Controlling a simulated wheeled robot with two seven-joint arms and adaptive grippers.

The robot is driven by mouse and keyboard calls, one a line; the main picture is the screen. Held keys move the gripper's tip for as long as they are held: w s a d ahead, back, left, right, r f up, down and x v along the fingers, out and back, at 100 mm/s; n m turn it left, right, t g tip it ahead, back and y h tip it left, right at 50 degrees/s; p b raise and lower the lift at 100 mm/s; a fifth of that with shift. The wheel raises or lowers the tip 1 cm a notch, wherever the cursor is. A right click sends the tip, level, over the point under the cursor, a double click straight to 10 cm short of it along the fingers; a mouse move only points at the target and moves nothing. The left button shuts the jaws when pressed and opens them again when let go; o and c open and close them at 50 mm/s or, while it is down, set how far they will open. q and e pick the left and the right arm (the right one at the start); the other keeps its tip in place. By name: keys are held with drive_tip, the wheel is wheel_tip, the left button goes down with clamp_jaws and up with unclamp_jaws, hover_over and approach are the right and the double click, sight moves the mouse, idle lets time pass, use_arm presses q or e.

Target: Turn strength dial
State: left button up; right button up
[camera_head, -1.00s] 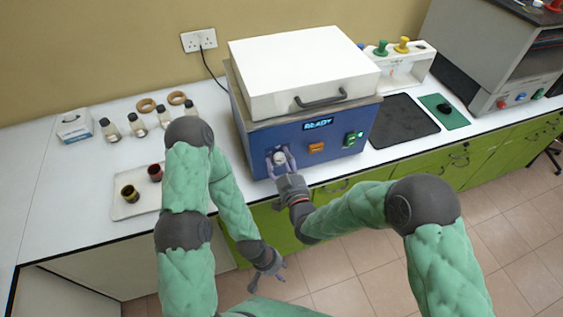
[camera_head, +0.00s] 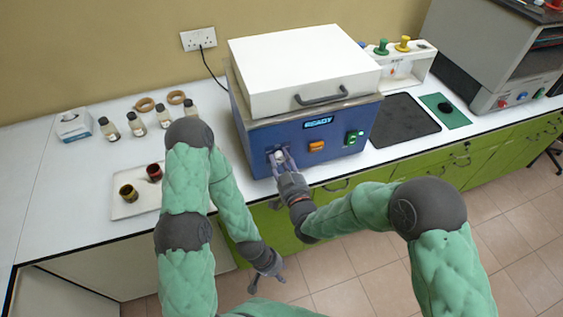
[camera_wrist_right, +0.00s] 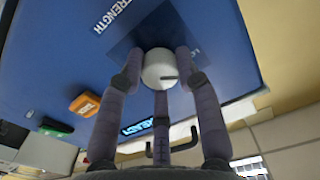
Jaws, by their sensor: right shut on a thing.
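The strength dial (camera_wrist_right: 158,68) is a round white knob with a dark mark on its face, on the blue front panel beside the word STRENGTH. In the head view the dial (camera_head: 278,155) is partly hidden by fingers. My right gripper (camera_head: 281,161) is shut on the dial, and the right wrist view shows its fingers (camera_wrist_right: 158,80) around the knob. The blue machine (camera_head: 325,135) has a white lid, a dark handle and a lit READY display (camera_head: 318,123). My left gripper (camera_head: 267,281) hangs low in front of the bench, away from the machine; its fingers look spread and empty.
An orange button (camera_head: 316,146) and a green switch (camera_head: 352,138) sit right of the dial. A white tray (camera_head: 125,208) with two small cups, several bottles and two rings stand at left. A dark mat (camera_head: 403,120) lies right of the machine.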

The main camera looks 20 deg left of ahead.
drive_tip(key=m+b, duration=0.4)
drive_tip(key=m, duration=0.1)
drive_tip(key=shift+f, duration=0.2)
drive_tip(key=shift+m+b, duration=2.2)
drive_tip(key=shift+m, duration=0.5)
drive_tip(key=shift+r, duration=0.1)
drive_tip(key=o, duration=1.1)
drive_tip(key=shift+o, duration=0.2)
drive_tip(key=v, duration=1.2)
